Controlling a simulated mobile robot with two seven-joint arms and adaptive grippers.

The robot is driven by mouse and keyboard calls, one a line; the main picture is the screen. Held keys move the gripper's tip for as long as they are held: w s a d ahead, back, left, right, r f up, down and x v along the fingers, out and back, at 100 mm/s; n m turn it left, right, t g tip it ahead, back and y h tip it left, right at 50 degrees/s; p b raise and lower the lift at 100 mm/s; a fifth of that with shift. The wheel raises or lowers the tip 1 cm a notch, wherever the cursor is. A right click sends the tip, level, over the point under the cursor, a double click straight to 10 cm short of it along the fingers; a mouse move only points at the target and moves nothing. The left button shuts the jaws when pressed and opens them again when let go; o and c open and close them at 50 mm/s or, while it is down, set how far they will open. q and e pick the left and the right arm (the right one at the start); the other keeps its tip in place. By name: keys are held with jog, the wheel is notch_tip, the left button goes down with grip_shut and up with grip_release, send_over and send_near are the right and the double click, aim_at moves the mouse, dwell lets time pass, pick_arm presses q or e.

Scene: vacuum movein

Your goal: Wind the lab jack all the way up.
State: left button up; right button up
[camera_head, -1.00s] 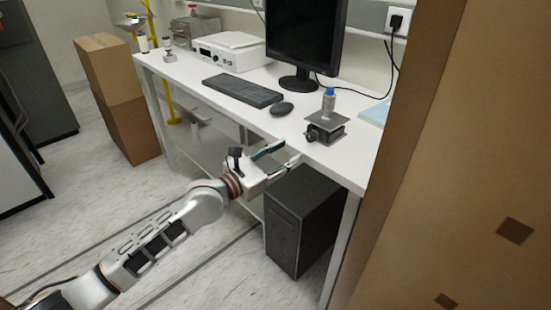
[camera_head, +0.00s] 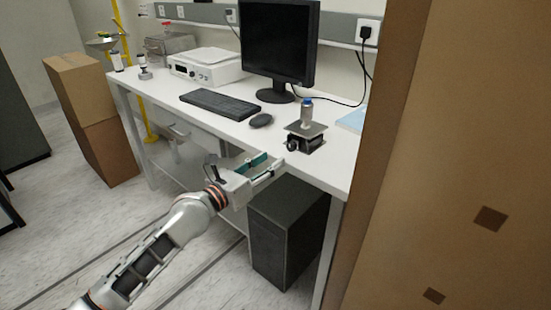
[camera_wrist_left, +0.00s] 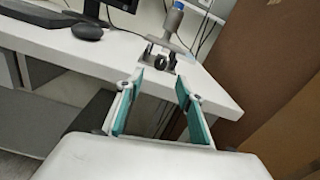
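The lab jack (camera_head: 305,136) stands near the front edge of the white desk, with a small blue-capped bottle (camera_head: 307,112) upright on its top plate. A dark knob (camera_head: 291,145) shows on its front left side. In the left wrist view the jack (camera_wrist_left: 172,47) is straight ahead, beyond the fingertips, with its dark round knob (camera_wrist_left: 158,60) facing me. My left gripper (camera_head: 272,166) is in front of the desk edge, a little short of the jack and to its left. Its green-padded fingers are apart with nothing between them. My right gripper is not in view.
A mouse (camera_head: 261,121), keyboard (camera_head: 220,104) and monitor (camera_head: 278,45) are left of and behind the jack. A black computer case (camera_head: 275,235) stands under the desk (camera_head: 215,129). A tall brown box-like surface (camera_head: 440,160) closes off the right side.

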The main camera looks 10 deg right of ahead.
aim_at(290, 148)
pick_arm(q)
jog(key=shift+n, duration=0.3)
jog(key=b+x, duration=0.3)
jog(key=x, duration=0.4)
jog(key=shift+d+f, duration=0.1)
jog(key=shift+f, duration=0.1)
jog(key=shift+w+d, duration=0.35)
jog(key=shift+d, duration=0.05)
jog(key=shift+d+r, duration=0.1)
jog(key=shift+r, duration=0.1)
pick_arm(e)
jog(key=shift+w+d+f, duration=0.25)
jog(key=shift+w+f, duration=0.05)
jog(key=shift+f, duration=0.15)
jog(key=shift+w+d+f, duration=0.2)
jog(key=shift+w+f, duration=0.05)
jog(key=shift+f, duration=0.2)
